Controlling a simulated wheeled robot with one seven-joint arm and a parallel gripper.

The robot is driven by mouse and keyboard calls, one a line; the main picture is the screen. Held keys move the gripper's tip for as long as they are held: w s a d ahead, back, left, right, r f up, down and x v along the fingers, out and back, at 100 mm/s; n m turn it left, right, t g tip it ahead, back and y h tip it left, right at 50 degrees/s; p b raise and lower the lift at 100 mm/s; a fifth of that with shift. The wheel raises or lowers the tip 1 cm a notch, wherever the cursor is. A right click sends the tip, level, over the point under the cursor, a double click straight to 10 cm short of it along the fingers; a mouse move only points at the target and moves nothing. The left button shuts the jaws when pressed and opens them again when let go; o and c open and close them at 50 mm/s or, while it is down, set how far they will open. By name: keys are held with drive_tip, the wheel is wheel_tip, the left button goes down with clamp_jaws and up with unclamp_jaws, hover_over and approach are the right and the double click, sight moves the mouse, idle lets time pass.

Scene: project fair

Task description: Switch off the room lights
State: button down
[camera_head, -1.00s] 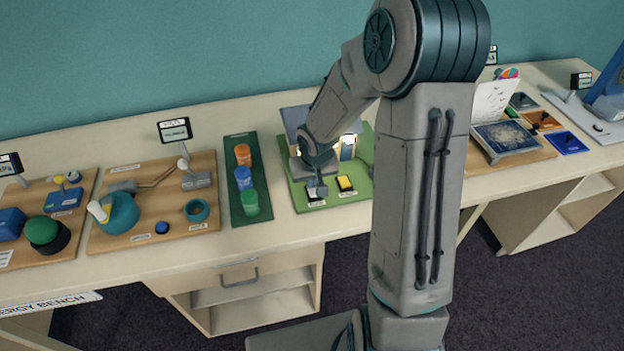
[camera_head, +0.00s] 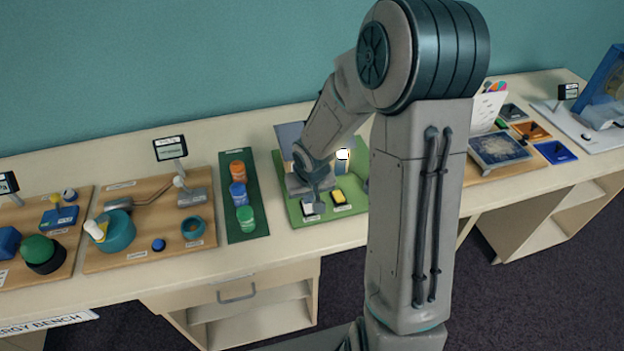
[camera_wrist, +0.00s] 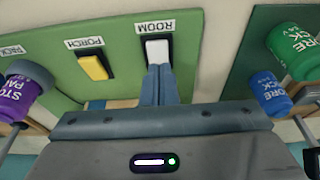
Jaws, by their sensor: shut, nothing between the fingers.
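The white rocker switch (camera_wrist: 157,50) has a "ROOM" label above it in the wrist view. In the head view the switch (camera_head: 307,209) sits at the front of the green board. My gripper (camera_wrist: 160,70) is shut and empty, its fingertips at the switch's near edge; contact is hard to tell. My gripper also shows in the head view (camera_head: 317,196). A yellow switch (camera_wrist: 93,67) labelled "PORCH" is beside it, also seen in the head view (camera_head: 339,197). The model house is mostly hidden behind my arm; one bright white lamp (camera_head: 343,154) shows on it.
The green board (camera_head: 290,215) lies on a long bench. Left of it, a dark green strip (camera_head: 232,225) holds orange, blue and green pots. A wooden board (camera_head: 130,255) with a teal pot is farther left. My arm hides the bench's middle right.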

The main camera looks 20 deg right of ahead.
drive_tip(key=s+p+v, duration=0.1)
drive_tip(key=p+v, duration=0.1)
drive_tip(key=v, duration=0.9)
drive_tip(key=shift+s+r, duration=0.2)
drive_tip(key=shift+s, duration=0.15)
drive_tip(key=s+r+t, duration=0.1)
drive_tip(key=s+r, duration=1)
drive_tip(key=s, duration=0.4)
drive_tip(key=shift+s+b, duration=0.15)
drive_tip(key=shift+b, duration=0.3)
drive_tip(key=shift+d+r, duration=0.1)
drive_tip(key=shift+d, duration=0.1)
